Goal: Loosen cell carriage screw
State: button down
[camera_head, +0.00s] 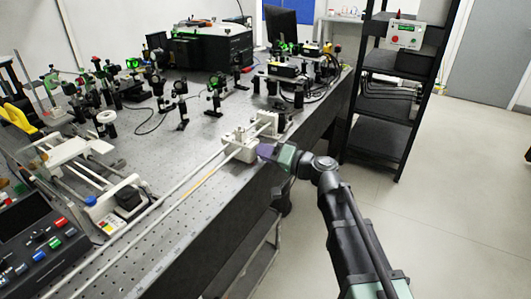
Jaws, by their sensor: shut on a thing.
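My gripper (266,151) is at the right edge of the optical table, against the near side of a white cell carriage (241,146). The carriage sits on long pale rails (188,194) that run along the table edge. The gripper's purple fingers are shut at the carriage's right side. The carriage screw is not visible; the fingers hide the place where they meet the carriage. My arm reaches in from the lower right.
Several posts and optic mounts (214,92) stand on the perforated table (165,155). A black box (212,47) is at the back. A control panel (40,245) is at lower left. A black shelf rack (385,100) stands right of the table, with open floor beyond.

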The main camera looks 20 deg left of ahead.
jog(key=c, duration=1.1)
grip_release()
jog(key=shift+d, duration=0.1)
jog(key=v, duration=1)
jog(key=shift+s+d, duration=0.15)
jog(key=shift+d, duration=0.2)
